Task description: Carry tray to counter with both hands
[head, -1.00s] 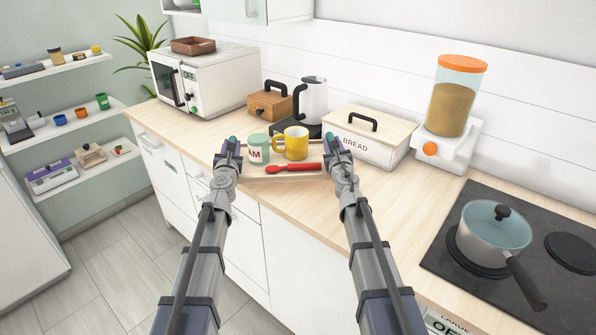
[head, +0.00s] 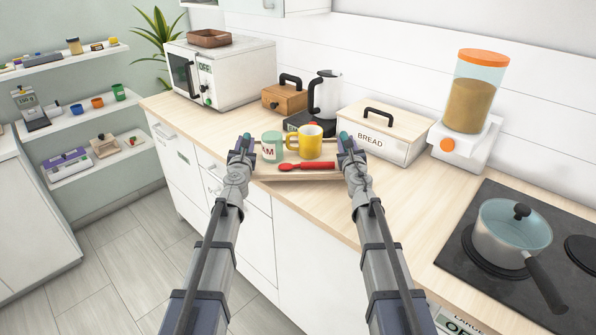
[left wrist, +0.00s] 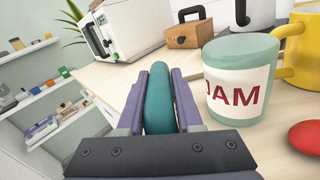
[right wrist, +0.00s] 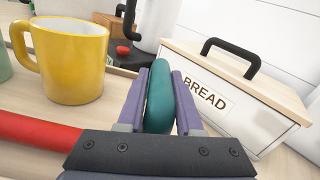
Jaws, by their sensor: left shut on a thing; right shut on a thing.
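A wooden tray (head: 290,175) is held level between my two grippers at the counter's front edge. It carries a green jam jar (head: 272,147), a yellow mug (head: 310,141) and a red spoon (head: 312,166). My left gripper (head: 243,147) is shut on a teal handle (left wrist: 160,98) at the tray's left side. My right gripper (head: 347,146) is shut on the other teal handle (right wrist: 159,97) at its right side. The tray looks over the light wood counter (head: 400,205); whether it touches the surface, I cannot tell.
Behind the tray stand a kettle (head: 326,95), a wooden box (head: 284,97) and a white bread box (head: 384,137). A microwave (head: 230,75) is at the left. A grain dispenser (head: 470,100) and a stove with a pot (head: 510,235) are at the right. Bare counter lies left of the tray.

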